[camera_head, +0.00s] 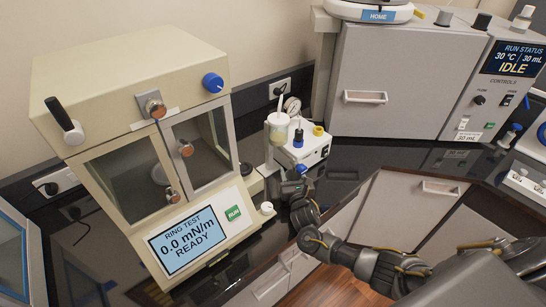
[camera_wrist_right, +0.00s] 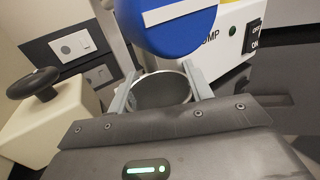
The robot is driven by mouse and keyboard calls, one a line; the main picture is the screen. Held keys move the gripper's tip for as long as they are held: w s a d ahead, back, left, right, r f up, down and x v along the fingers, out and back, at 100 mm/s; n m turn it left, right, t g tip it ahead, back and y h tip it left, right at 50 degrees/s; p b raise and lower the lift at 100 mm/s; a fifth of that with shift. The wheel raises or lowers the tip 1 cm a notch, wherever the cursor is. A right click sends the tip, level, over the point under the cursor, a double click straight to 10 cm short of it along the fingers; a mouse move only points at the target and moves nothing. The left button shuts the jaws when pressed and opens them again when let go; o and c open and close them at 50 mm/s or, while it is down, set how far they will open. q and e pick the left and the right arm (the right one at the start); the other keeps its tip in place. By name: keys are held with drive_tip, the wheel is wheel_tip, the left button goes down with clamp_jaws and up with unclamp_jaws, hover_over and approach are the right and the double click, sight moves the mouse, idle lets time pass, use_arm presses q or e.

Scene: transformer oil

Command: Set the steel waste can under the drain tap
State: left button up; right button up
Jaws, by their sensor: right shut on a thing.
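My right gripper (camera_head: 290,186) reaches in from the right, low in front of the white pump unit. In the right wrist view its two fingers (camera_wrist_right: 160,78) are shut on the steel waste can (camera_wrist_right: 163,92), which is round, grey and open at the top. In the head view I cannot make the can out clearly beside the gripper. A blue round tap handle (camera_wrist_right: 168,24) with a white stripe is close above the can, and it also shows in the head view (camera_head: 301,169). The tap's outlet is hidden, so I cannot tell whether the can is directly under it. My left gripper is not in view.
The cream ring-test cabinet (camera_head: 130,130) stands close on the left. The pump unit (camera_head: 312,150) and a glass vessel (camera_head: 278,128) are just behind the gripper. A large grey oven (camera_head: 400,80) stands at the back right. The dark bench in front of it is mostly clear.

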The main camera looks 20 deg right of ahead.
drive_tip(key=o, duration=1.2)
drive_tip(key=shift+c, duration=0.2)
drive_tip(key=b+v, duration=0.1)
drive_tip(key=v, duration=1)
drive_tip(key=shift+a+f, duration=0.1)
